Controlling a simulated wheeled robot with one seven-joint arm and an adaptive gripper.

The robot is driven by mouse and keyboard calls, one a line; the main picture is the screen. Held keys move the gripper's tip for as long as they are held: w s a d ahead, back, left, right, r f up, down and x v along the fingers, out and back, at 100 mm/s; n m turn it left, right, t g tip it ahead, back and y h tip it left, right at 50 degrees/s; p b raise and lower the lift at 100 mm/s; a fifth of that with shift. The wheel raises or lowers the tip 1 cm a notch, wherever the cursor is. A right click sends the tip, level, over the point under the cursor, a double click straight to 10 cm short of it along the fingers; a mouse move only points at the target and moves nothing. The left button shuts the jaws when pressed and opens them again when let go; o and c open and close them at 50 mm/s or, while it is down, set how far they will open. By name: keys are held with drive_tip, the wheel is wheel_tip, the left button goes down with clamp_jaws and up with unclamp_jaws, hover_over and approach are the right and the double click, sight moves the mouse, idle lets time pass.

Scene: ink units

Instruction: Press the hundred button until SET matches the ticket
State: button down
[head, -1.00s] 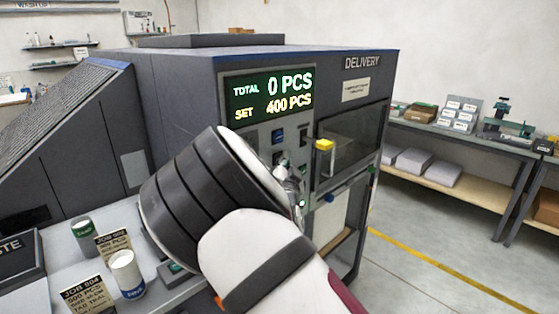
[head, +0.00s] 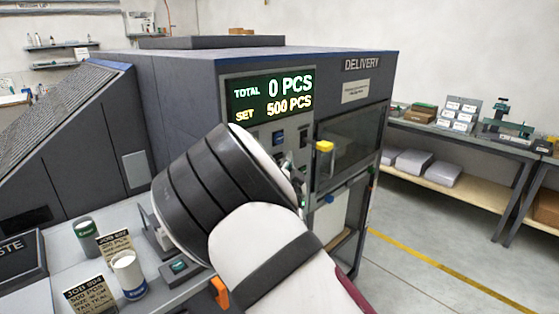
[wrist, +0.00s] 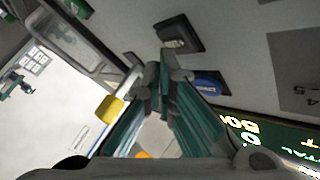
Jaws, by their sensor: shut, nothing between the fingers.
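The machine's display (head: 270,98) reads TOTAL 0 PCS and SET 500 PCS. The front ticket (head: 90,296), headed JOB 904, reads 500 PCS. A second job ticket (head: 115,243) stands behind it, its figure hard to read. My gripper (wrist: 165,72) is shut and empty at the control panel, its fingertips close to a dark button (wrist: 180,36) and a blue button (wrist: 207,84) in the wrist view. Whether they touch either is unclear. Button labels are too blurred to tell which is the hundred button. In the head view my wrist hides most of the gripper and lower panel.
A yellow knob (head: 325,146) sticks out beside the delivery window (head: 350,148). Two cans, one green (head: 84,231) and one white and blue (head: 128,274), stand by the tickets. A bench (head: 450,140) with boxes is at the right. The floor between is clear.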

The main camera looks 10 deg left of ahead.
drive_tip(key=shift+s+d, duration=0.15)
drive_tip(key=shift+d, duration=0.05)
drive_tip(key=s+d+p, duration=0.1)
drive_tip(key=d, duration=0.1)
drive_tip(key=s+d+p, duration=0.1)
drive_tip(key=s+d, duration=0.1)
drive_tip(key=shift+p, duration=0.4)
idle(0.7)
